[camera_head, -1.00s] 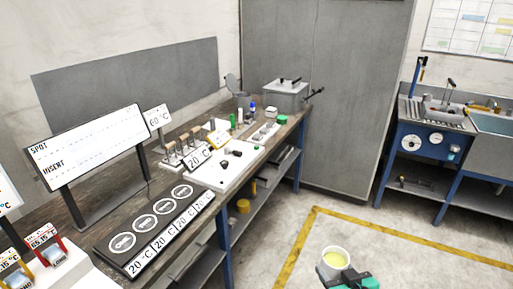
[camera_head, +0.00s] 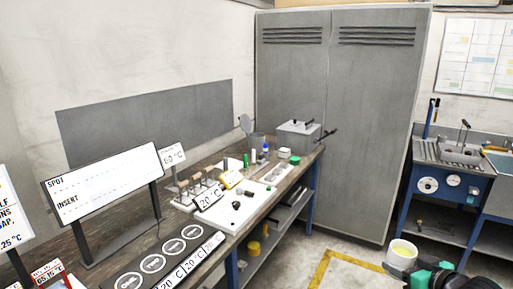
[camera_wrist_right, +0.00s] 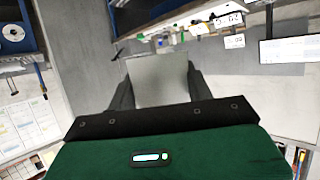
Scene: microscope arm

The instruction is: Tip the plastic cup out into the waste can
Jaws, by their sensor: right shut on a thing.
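The plastic cup (camera_head: 403,253) is pale and holds something yellow. It is upright at the lower right of the head view, over the floor. My right gripper (camera_head: 414,270), green and black, is shut on it. In the right wrist view the cup's grey-looking wall (camera_wrist_right: 158,82) shows between the two dark fingers of the gripper (camera_wrist_right: 157,90). A small grey can (camera_head: 257,141) with a round disc like a raised lid stands at the bench's back; I cannot tell whether it is the waste can. My left gripper is out of view.
The long bench (camera_head: 150,242) carries signs, a dark panel with round spots (camera_head: 167,253), a white board (camera_head: 237,210) and a grey lidded box (camera_head: 298,136). A tall grey cabinet (camera_head: 340,130) stands behind. A blue sink unit (camera_head: 445,185) is at right. Floor between is clear.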

